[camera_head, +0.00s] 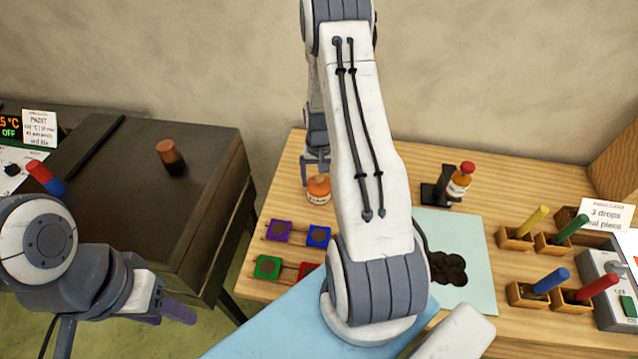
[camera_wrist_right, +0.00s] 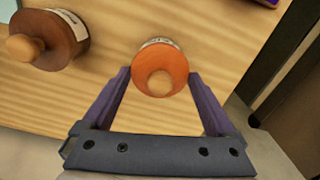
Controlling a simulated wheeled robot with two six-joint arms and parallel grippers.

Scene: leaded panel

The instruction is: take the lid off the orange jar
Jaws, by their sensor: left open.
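The orange jar (camera_head: 318,190) stands upright on the wooden table, left of my right arm. In the right wrist view the orange jar (camera_wrist_right: 160,68) is seen from above, with its round orange lid (camera_wrist_right: 160,84) and a paler knob on top. My right gripper (camera_head: 315,172) is over the jar in the head view. In the right wrist view its fingers (camera_wrist_right: 159,74) are open, one on either side of the jar, and hold nothing. I cannot tell how far above the lid they are. My left gripper (camera_head: 172,302) is open and empty at the lower left.
A brown-red jar with a knobbed lid (camera_wrist_right: 62,40) stands near the orange jar. Coloured square blocks (camera_head: 278,231) lie in front of it. A small bottle (camera_head: 460,181), a pale mat (camera_head: 478,262) and coloured sticks in wooden holders (camera_head: 515,239) are further right. A dark cabinet (camera_head: 130,200) stands left.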

